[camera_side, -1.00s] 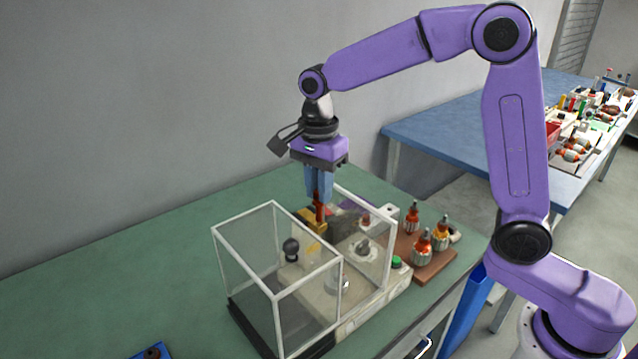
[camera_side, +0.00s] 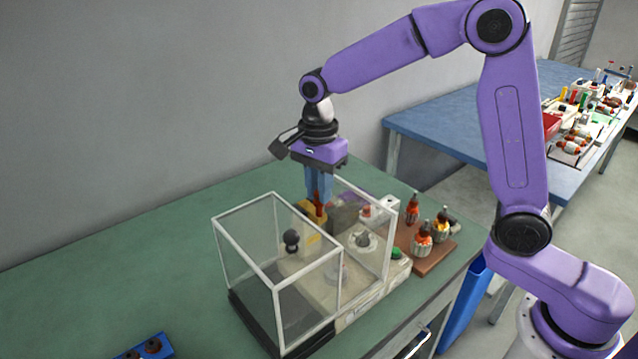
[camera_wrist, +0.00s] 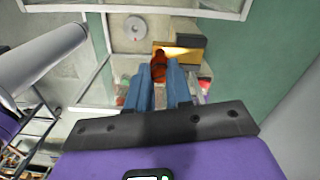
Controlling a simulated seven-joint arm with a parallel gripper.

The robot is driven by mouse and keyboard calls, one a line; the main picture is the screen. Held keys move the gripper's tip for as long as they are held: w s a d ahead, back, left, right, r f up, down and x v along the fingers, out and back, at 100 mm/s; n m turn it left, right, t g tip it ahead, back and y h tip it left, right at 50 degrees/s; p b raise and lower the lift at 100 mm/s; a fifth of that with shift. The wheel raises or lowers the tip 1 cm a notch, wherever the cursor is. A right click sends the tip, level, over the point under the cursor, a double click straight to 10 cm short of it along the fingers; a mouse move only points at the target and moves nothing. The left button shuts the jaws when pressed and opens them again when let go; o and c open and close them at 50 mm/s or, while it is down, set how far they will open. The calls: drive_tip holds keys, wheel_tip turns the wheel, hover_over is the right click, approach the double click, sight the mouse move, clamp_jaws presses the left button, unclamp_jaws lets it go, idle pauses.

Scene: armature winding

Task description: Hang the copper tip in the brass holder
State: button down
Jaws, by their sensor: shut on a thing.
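My gripper (camera_side: 319,194), with blue fingers, points straight down behind the clear-walled box and is shut on the reddish copper tip (camera_side: 318,207). In the wrist view, the copper tip (camera_wrist: 159,66) sticks out past the fingertips (camera_wrist: 160,82). The brass holder (camera_side: 307,210) is a yellow block behind the box. In the wrist view, the holder (camera_wrist: 183,50) lies right beside the tip, with a dark part next to it. I cannot tell whether the tip touches the holder or rests in it.
The white-framed clear box (camera_side: 275,275) stands close in front of the gripper, with an upright clear panel (camera_side: 365,225) to its right. A brown board (camera_side: 434,258) with several armatures is further right. A blue block (camera_side: 146,347) lies front left. The green table's left is clear.

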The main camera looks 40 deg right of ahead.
drive_tip(key=shift+f, duration=1.3)
drive_tip(key=c, duration=0.9)
unclamp_jaws()
drive_tip(key=shift+c, duration=0.2)
drive_tip(key=shift+r, duration=0.15)
drive_tip(key=shift+r, duration=2.1)
drive_tip(key=shift+r, duration=0.1)
wheel_tip(320, 180, up, 17)
